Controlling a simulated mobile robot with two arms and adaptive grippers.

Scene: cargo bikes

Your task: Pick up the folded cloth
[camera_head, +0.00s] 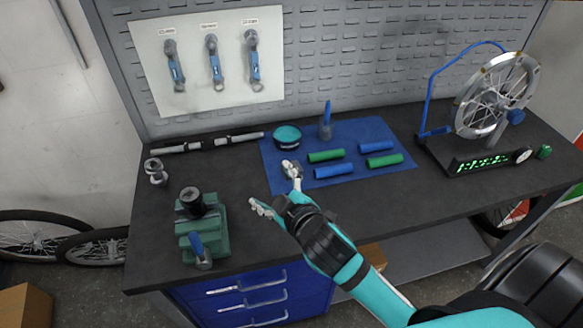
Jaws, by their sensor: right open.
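I cannot pick out a folded cloth with certainty. A green, stepped, blocky thing (191,227) at the bench's front left has a layered look. My left gripper is not in view.
The dark bench (430,200) carries a blue mat (375,132) with blue and green grips (380,160) and a round teal-topped tin (287,137). A wheel stand (490,155) stands at right. Wrenches (215,62) hang on the back panel. Bare bench lies between the green thing and the mat.

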